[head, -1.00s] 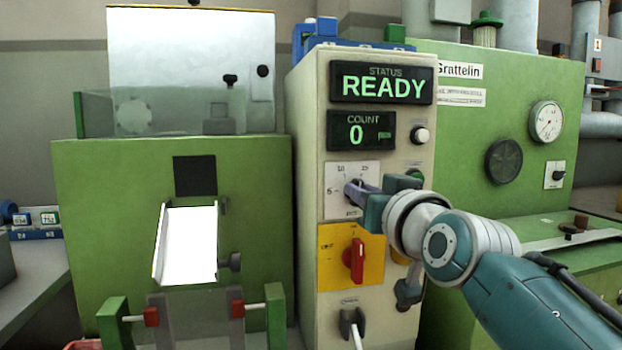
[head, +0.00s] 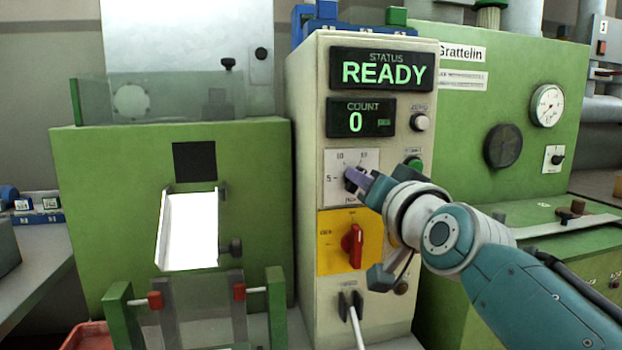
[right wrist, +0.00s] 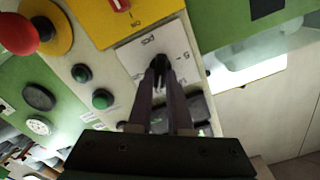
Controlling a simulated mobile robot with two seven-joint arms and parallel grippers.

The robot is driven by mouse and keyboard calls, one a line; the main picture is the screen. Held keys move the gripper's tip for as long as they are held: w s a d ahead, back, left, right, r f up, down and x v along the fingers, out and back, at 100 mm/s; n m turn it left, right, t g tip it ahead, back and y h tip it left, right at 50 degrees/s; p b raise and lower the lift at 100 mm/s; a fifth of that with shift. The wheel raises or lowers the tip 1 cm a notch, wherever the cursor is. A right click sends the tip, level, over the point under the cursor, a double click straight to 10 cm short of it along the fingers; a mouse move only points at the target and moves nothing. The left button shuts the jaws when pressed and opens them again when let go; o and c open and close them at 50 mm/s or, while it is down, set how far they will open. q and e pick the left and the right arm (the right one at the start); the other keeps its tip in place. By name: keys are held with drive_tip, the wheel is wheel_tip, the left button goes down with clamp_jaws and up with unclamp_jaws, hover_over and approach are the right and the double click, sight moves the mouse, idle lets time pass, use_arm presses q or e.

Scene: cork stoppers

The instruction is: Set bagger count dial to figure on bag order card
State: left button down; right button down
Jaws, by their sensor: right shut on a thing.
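The count dial is a dark knob (head: 351,176) on a white plate (head: 335,192) with marks 5, 10 and 15, on the cream control panel. My right gripper (head: 357,179) is shut on the knob from the right, and its fingers cover part of it. In the right wrist view the two fingers (right wrist: 160,80) close around the dark knob against the white plate (right wrist: 181,40). Which mark the knob points to is hard to tell. The count display (head: 361,119) reads 0 and the status display (head: 381,72) reads READY. I cannot make out a bag order card. My left gripper is out of view.
A red switch (head: 353,245) on a yellow plate (head: 331,260) sits just below the dial. A white button (head: 420,122) and a green button (head: 413,163) are at the panel's right, close to my right gripper. A white chute (head: 190,230) stands on the green machine at left.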

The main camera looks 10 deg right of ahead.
drive_tip(key=c, duration=0.8)
unclamp_jaws()
drive_tip(key=shift+c, duration=0.2)
drive_tip(key=s+p, duration=0.2)
drive_tip(key=s, duration=0.8)
drive_tip(key=shift+d, duration=0.2)
